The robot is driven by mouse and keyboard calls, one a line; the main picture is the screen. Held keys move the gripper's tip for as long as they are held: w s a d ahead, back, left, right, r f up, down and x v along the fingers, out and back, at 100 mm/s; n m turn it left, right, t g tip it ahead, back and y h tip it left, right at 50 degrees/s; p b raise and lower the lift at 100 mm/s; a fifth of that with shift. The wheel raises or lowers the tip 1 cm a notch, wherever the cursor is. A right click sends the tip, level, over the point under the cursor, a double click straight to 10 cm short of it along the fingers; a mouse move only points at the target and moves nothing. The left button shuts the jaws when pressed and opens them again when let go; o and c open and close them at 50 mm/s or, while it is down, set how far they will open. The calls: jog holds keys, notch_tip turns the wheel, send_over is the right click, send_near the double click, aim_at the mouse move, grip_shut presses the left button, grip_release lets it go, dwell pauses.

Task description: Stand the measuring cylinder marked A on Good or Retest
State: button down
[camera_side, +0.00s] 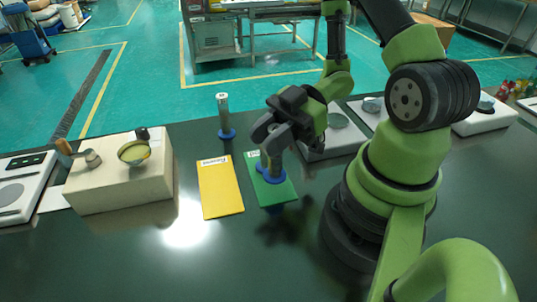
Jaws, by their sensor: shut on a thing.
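My gripper (270,137) is shut on a measuring cylinder (272,168) with a blue base. The cylinder is upright over the green mat (258,187), and its base appears to rest on the mat. The gripper hides the cylinder's upper part, so I cannot read a letter on it. A second cylinder (224,115), with a marked top and a blue base, stands upright on the dark table behind the mats. The yellow mat (220,190) lies bare to the left of the green one. The labels on both mats are too small to read surely.
White scale-like devices stand at the far left (22,190) and behind my gripper (338,140). The table front (150,265) is clear.

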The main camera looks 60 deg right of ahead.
send_over(268, 178)
jog(key=shift+f, duration=2.05)
jog(key=shift+f, duration=0.15)
jog(key=c, duration=0.9)
grip_release()
jog(key=shift+o, duration=0.2)
